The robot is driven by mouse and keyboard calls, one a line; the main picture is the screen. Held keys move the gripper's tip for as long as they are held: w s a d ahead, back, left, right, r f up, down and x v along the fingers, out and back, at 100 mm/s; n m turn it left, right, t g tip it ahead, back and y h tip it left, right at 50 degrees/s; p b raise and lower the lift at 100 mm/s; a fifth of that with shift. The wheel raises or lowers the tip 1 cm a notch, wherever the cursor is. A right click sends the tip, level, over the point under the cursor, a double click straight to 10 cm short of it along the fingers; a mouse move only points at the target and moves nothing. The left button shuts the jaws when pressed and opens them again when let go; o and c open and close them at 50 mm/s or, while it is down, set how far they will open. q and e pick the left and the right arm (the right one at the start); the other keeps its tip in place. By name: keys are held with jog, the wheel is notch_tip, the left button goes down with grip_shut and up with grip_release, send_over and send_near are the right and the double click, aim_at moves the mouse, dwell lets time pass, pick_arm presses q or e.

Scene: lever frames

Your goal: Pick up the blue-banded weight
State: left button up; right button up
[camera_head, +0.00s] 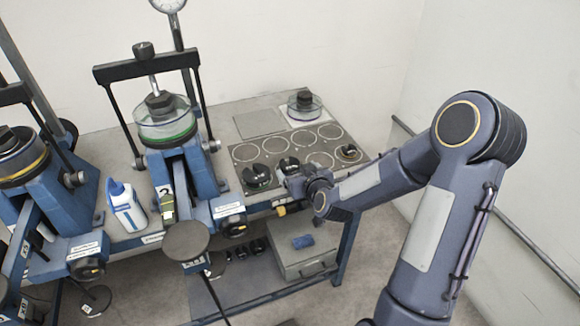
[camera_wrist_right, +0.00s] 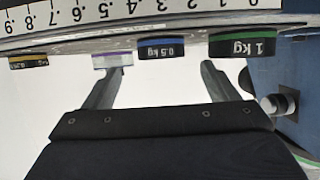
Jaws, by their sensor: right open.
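The blue-banded weight (camera_wrist_right: 163,49), marked 0.5 kg, shows upside down in the right wrist view. It sits in line with the gap between my right gripper's fingertips (camera_wrist_right: 161,70), at or just beyond the tips, and nothing is gripped. In the head view my right gripper (camera_head: 286,184) is at the front of the weight plate, beside dark weights (camera_head: 257,176). Their band colours are too small to tell there, and the gripper hides part of that spot. My left gripper is not in view.
A green-banded 1 kg weight (camera_wrist_right: 242,45) and a purple-banded weight (camera_wrist_right: 113,60) flank the blue one closely; a yellow-banded one (camera_wrist_right: 28,62) is farther off. A number scale (camera_wrist_right: 130,18) runs along them. Blue lever frames (camera_head: 195,165) stand to the left.

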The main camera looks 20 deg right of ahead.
aim_at(290, 164)
jog(key=p+x, duration=0.1)
jog(key=x, duration=0.5)
jog(key=shift+w+p, duration=0.2)
jog(key=shift+p, duration=0.15)
jog(key=c, duration=1.2)
